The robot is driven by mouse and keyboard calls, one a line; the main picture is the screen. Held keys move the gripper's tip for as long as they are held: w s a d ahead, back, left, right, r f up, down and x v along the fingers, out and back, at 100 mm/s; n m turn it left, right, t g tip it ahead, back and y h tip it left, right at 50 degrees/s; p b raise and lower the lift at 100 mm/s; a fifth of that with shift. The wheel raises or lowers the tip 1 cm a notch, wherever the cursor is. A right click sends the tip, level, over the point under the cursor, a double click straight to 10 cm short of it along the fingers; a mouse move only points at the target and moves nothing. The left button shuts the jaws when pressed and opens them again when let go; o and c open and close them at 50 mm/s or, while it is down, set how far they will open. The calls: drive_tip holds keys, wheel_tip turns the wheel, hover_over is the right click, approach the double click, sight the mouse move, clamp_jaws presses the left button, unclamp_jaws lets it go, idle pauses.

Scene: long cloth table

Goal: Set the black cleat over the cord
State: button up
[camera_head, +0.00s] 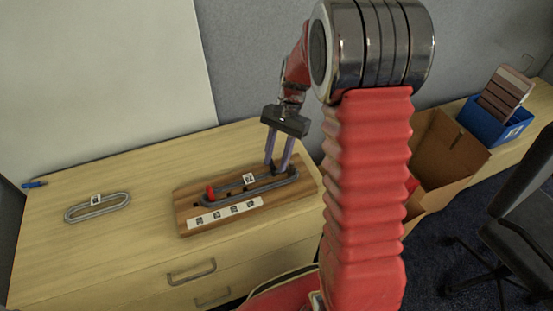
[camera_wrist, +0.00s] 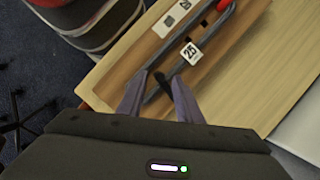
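The wooden board (camera_head: 187,221) lies on the table with a long grey cord loop (camera_head: 232,194) on it. A red peg (camera_head: 211,192) stands at the loop's left end. My gripper (camera_head: 278,167) points down at the loop's right end. In the wrist view, a small black piece, apparently the black cleat (camera_wrist: 160,79), shows between my fingertips (camera_wrist: 160,78). The fingers are apart, with visible gaps beside it. The cord runs beneath; whether the cleat touches it I cannot tell. A white tag (camera_wrist: 191,53) marked 25 sits on the loop.
A second grey loop (camera_head: 71,215) with a tag lies on the table at left. A blue tool (camera_head: 34,184) lies at the far left edge. A cardboard box (camera_head: 449,151) and a blue bin (camera_head: 490,126) stand at right. The table between loop and board is clear.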

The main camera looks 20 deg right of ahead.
drive_tip(key=v, duration=1.3)
drive_tip(key=shift+r, duration=0.1)
drive_tip(key=s+a+r+n+t+h, duration=0.1)
drive_tip(key=s+a+r+n+t, duration=0.1)
drive_tip(key=s, duration=0.5)
drive_tip(key=s+a+r+n+t+h, duration=0.1)
drive_tip(key=s+a+r+n+t, duration=0.1)
drive_tip(key=s, duration=0.5)
drive_tip(key=s+a+r+n+t+h, duration=0.1)
drive_tip(key=s+a+r+n+t, duration=0.2)
drive_tip(key=s+a+n+t, duration=0.1)
drive_tip(key=s+a+n, duration=0.1)
drive_tip(key=s+n, duration=0.1)
drive_tip(key=s, duration=0.1)
drive_tip(key=shift+s+a+n+h, duration=0.3)
drive_tip(key=shift+a+n+h, duration=0.1)
drive_tip(key=shift+r, duration=0.1)
idle(1.2)
